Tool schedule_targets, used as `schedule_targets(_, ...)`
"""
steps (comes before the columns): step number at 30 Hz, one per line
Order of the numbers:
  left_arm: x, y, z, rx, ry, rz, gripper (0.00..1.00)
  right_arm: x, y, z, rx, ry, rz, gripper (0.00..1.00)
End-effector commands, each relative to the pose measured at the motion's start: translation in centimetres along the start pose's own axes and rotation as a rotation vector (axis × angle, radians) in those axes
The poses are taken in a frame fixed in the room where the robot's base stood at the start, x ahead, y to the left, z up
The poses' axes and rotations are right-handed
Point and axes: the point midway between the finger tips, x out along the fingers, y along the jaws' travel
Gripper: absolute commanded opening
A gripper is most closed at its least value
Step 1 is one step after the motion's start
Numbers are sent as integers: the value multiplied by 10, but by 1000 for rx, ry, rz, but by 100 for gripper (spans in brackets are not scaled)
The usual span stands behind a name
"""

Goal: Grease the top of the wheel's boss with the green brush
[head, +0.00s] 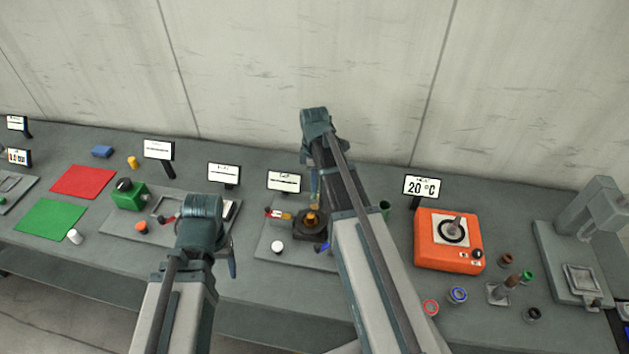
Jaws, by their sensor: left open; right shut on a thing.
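A dark round wheel (300,230) with an amber-brown boss (311,218) in its middle sits on a grey base plate (268,244) at the centre of the bench. My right arm reaches over it from the right. My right gripper (315,190) points down just above or behind the boss, partly hidden by my own arm. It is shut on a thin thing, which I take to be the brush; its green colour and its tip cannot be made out. Whether it touches the boss I cannot tell. My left gripper (232,262) is open, low at the left, mostly hidden by its wrist.
A red-and-yellow piece (280,214) and a white knob (277,247) are left of the wheel. A dark green cup (385,207) stands right of my arm. An orange heater (449,245) is farther right. A green block (129,196) and red mat (83,181) are left.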

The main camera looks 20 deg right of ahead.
Motion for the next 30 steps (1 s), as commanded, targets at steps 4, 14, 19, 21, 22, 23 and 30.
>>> schedule_targets(4, -15, -2, 1, 0, 0, 0, 68, -16, 0, 0, 0, 0, 0, 0)
schedule_targets(14, -14, -1, 1, 0, 0, 0, 68, -14, 0, 0, 0, 0, 0, 0)
schedule_targets(19, -24, -2, 1, 0, 0, 0, 68, -24, 0, 0, 0, 0, 0, 0)
schedule_targets(21, -30, -3, 2, 0, 0, 0, 68, -31, 0, 0, 0, 0, 0, 0)
schedule_targets(22, -33, -3, 2, 0, 0, 0, 68, -34, 0, 0, 0, 0, 0, 0)
schedule_targets(23, -36, -3, 2, 0, 0, 0, 68, -37, 0, 0, 0, 0, 0, 0)
schedule_targets(30, -44, -4, 3, 0, 0, 0, 68, -45, 0, 0, 0, 0, 0, 0)
